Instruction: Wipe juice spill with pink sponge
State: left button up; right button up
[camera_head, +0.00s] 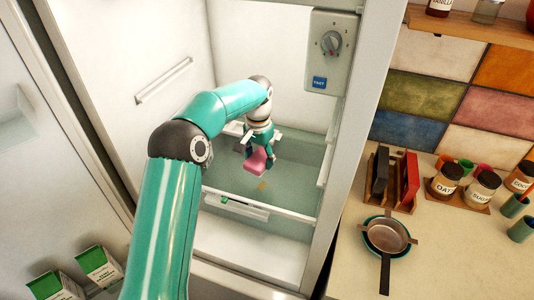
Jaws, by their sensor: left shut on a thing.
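The pink sponge (258,162) is in my left gripper (262,152), which is shut on it inside the open fridge. The sponge hangs just above or at the greenish glass shelf (230,178); I cannot tell whether it touches. A small orange-yellow juice spill (262,185) lies on the shelf, just below and in front of the sponge in the picture. My left arm reaches in from the lower left and hides part of the fridge's left side. My right gripper is not in view.
The fridge's right wall with a dial panel (331,50) stands close to my arm. A white rail (235,204) edges the shelf's front. Green-and-white cartons (98,266) are at lower left. The counter (440,255) at right holds a pan (387,236) and jars (447,180).

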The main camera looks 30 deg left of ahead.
aim_at(259, 191)
pick_arm(q)
jog(key=shift+w+d+f, duration=0.15)
jog(key=shift+d+f, duration=0.1)
jog(key=shift+f, duration=0.15)
jog(key=f+b, duration=0.3)
jog(key=shift+w+d+f, duration=0.15)
jog(key=shift+w+f, duration=0.1)
jog(key=shift+w, duration=0.05)
jog(key=shift+f+b, duration=0.65)
jog(key=shift+f, duration=0.1)
jog(key=shift+f+b, duration=0.6)
jog(key=shift+f, duration=0.4)
jog(key=shift+s, duration=0.1)
jog(key=s+b, duration=0.2)
jog(key=shift+s+d+b, duration=0.1)
jog(key=shift+d+b, duration=0.2)
jog(key=shift+b, duration=0.1)
jog(key=shift+s+d+r+b, duration=0.1)
jog(key=shift+s+d+b, duration=0.1)
jog(key=shift+s+b, duration=0.45)
jog(key=shift+s, duration=0.15)
